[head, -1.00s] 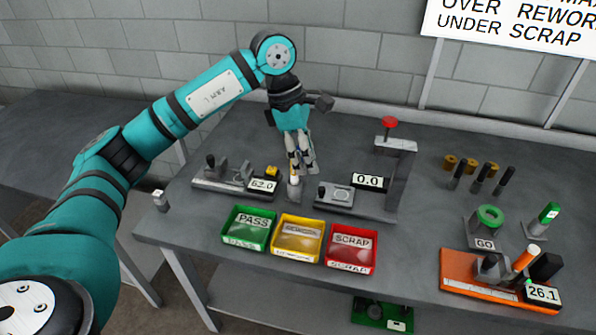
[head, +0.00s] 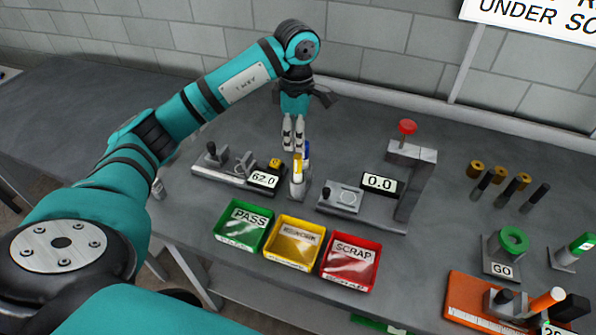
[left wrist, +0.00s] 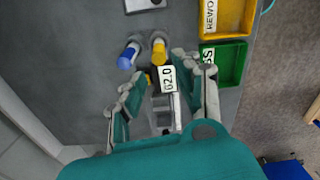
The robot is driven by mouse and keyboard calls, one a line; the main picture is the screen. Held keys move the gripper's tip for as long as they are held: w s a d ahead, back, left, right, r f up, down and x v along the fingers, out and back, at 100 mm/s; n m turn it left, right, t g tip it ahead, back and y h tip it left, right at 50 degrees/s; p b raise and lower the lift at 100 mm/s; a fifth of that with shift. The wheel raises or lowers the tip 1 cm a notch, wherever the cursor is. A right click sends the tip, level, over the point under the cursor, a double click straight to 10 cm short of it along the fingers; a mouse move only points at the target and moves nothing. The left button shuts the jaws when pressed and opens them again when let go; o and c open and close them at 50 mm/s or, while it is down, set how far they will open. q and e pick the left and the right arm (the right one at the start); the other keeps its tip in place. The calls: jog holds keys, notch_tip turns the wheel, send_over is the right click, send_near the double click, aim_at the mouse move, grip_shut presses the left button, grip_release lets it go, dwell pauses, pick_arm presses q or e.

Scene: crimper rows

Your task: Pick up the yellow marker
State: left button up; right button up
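The yellow marker (head: 297,165) stands upright in a pale holder on the bench, between the 62.0 gauge and the 0.0 gauge. A blue marker (head: 306,150) stands close beside it, partly hidden. In the left wrist view the yellow marker (left wrist: 158,50) and the blue marker (left wrist: 128,55) lie side by side, beyond my fingertips. My left gripper (head: 293,134) points down just behind and above the markers in the head view. In the left wrist view my left gripper (left wrist: 165,75) has its fingers apart with nothing held between them. My right gripper is out of sight.
The 62.0 gauge (head: 264,180) is left of the markers and the 0.0 gauge stand (head: 412,153) is right. Green PASS (head: 222,238), yellow REWORK (head: 268,252) and red SCRAP (head: 324,276) trays sit in front. Bench behind the gripper is bare.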

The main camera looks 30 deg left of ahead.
aim_at(297, 157)
pick_arm(q)
notch_tip(297, 157, down, 3)
jog(key=shift+f+p, duration=0.1)
jog(key=shift+p, duration=0.25)
jog(key=shift+f, duration=0.15)
jog(key=shift+f+p, duration=0.35)
jog(key=shift+p, duration=0.2)
notch_tip(297, 157, down, 4)
jog(key=shift+d+r+p, duration=0.1)
jog(key=shift+r+p, duration=0.1)
jog(key=shift+p, duration=0.7)
jog(key=shift+f, duration=0.4)
jog(key=shift+w, duration=0.1)
jog(key=c, duration=0.6)
grip_shut()
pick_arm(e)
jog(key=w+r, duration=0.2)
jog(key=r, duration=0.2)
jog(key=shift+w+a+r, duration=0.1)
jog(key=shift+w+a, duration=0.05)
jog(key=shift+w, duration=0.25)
